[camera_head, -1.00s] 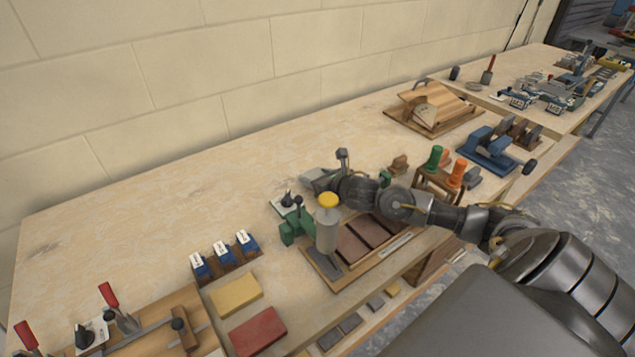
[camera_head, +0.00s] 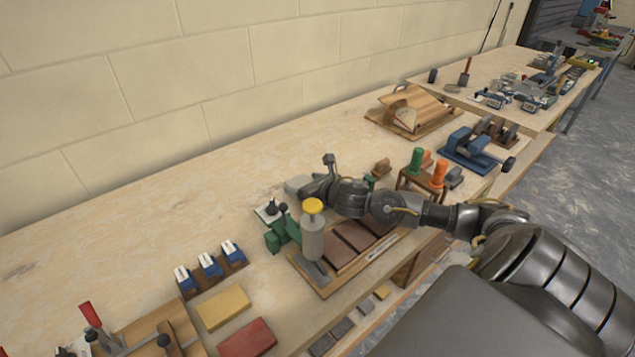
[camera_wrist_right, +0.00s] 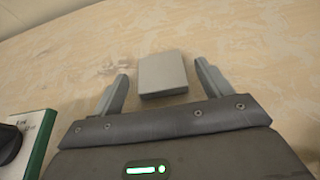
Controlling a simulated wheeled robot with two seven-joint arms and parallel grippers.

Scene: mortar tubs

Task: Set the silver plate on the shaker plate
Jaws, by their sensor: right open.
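The silver plate (camera_wrist_right: 163,74) is a flat grey square block lying on the bench in the right wrist view. In the head view a small grey patch (camera_head: 296,185) at the gripper's tip appears to be it. My right gripper (camera_wrist_right: 160,84) is open, its two fingers on either side of the plate with a gap at each. The plate looks free of the fingers. I cannot tell for sure which thing is the shaker plate; a white plate with a black knob (camera_head: 269,212) stands beside a green fixture (camera_head: 283,233). My left gripper is not in view.
A grey cylinder with a yellow cap (camera_head: 312,232) stands on a wooden tray (camera_head: 318,287) just in front of my arm. Green and orange handled tools (camera_head: 428,172) stand in a rack to the right. The bench behind the gripper is clear.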

